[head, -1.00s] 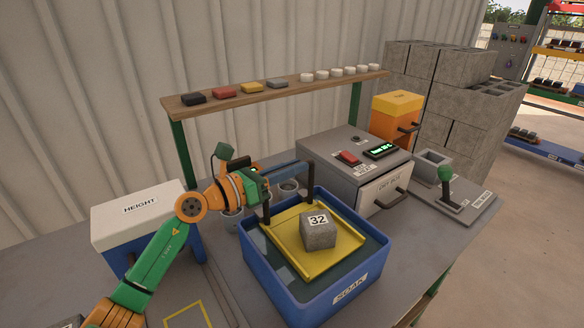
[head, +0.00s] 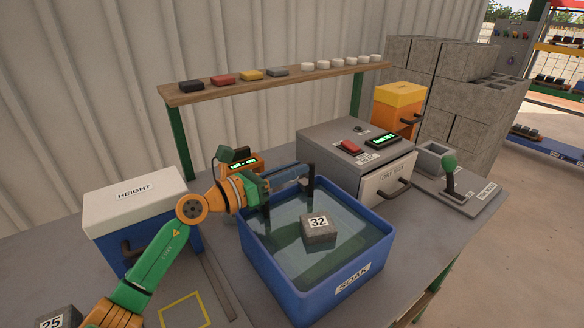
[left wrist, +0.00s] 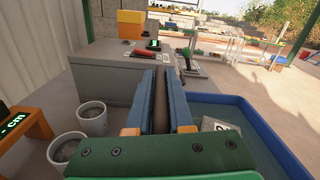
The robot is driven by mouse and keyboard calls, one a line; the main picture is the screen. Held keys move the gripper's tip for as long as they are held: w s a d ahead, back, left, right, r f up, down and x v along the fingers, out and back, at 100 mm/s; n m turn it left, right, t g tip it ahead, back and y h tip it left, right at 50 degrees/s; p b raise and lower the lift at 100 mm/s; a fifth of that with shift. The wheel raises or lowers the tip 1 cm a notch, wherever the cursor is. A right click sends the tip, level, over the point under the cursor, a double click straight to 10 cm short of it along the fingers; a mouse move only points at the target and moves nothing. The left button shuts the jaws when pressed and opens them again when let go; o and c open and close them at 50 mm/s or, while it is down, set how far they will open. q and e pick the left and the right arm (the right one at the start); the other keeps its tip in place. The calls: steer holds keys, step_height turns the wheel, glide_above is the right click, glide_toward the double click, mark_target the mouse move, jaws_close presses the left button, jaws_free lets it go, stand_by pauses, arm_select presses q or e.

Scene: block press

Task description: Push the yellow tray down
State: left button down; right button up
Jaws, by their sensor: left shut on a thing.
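The blue SOAK tub (head: 350,283) stands on the bench, filled with water. The yellow tray's pan is under the water and its yellow no longer shows; its dark upright handle posts (head: 311,178) rise at the tub's back edge. A grey block marked 32 (head: 318,229) sits low in the water with its labelled top showing; it is partly seen in the left wrist view (left wrist: 215,125). My left gripper (head: 303,180) is at the back rim, shut on the tray's handle. A dark bar (left wrist: 160,103) shows between its fingers in the left wrist view. My right gripper is out of sight.
A white-topped HEIGHT box (head: 138,193) stands left, with a block marked 25 (head: 58,322) in front. A grey oven-like box (head: 350,150) and a green-knobbed lever (head: 449,170) stand right.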

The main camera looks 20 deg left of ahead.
arm_select(q)
steer(key=c, duration=0.8)
jaws_free()
steer(key=shift+c, duration=0.2)
steer(key=b+v, duration=0.2)
steer(key=v, duration=0.4)
steer(key=shift+s+a+f, duration=0.15)
steer(key=shift+s+f, duration=0.05)
steer(key=shift+s+a+r+b, duration=0.15)
steer(key=shift+s+b, duration=0.15)
steer(key=shift+r, duration=0.1)
steer(key=shift+r, duration=0.1)
